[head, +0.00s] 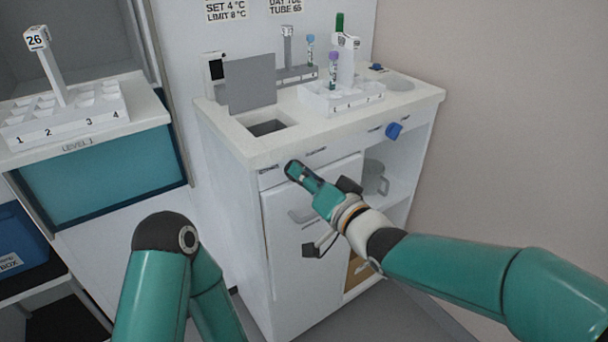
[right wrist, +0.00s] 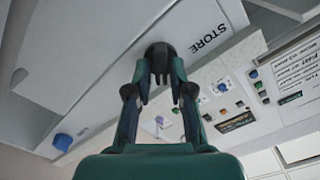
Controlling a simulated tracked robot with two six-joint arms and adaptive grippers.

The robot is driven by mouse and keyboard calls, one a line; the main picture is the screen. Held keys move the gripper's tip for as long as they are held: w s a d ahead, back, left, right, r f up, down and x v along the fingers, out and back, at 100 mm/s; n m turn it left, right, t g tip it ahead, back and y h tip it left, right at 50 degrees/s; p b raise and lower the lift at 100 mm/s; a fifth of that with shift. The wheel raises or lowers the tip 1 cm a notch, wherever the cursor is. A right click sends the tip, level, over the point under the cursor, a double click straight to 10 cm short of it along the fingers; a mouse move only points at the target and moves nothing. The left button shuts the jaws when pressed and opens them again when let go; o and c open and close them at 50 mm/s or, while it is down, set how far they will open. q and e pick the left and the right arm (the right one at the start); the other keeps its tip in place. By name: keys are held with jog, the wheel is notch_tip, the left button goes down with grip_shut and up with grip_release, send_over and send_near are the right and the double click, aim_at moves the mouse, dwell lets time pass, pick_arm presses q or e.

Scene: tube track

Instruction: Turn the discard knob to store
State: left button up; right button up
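The discard knob (right wrist: 158,52) appears as a dark rounded piece in the right wrist view, close to the printed word STORE (right wrist: 208,39). My right gripper (head: 294,170) is at the cabinet's upper front edge, between two small labels, and hides the knob in the head view. In the right wrist view, the fingertips of my right gripper (right wrist: 160,72) lie on both sides of the dark piece and look closed on it. How far the knob is turned cannot be read. Only my left arm's links show at the lower left; its gripper is out of view.
A blue knob (head: 394,131) sits farther right on the white cabinet (head: 232,145). The countertop has a square opening (head: 266,128) with a raised grey lid (head: 250,84) and a white tube rack (head: 315,102). A door handle (head: 300,216) is below my right gripper.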

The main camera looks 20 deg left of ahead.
grip_shut()
jog(key=shift+s+a+f+n+b, duration=0.1)
jog(key=shift+n+b, duration=2.6)
jog(key=shift+n, duration=1.25)
jog(key=shift+s+a+f+n+b, duration=0.1)
jog(key=shift+n+b, duration=2.6)
jog(key=shift+n, duration=1.25)
jog(key=shift+o, duration=2.4)
grip_release()
jog(key=shift+r, duration=0.15)
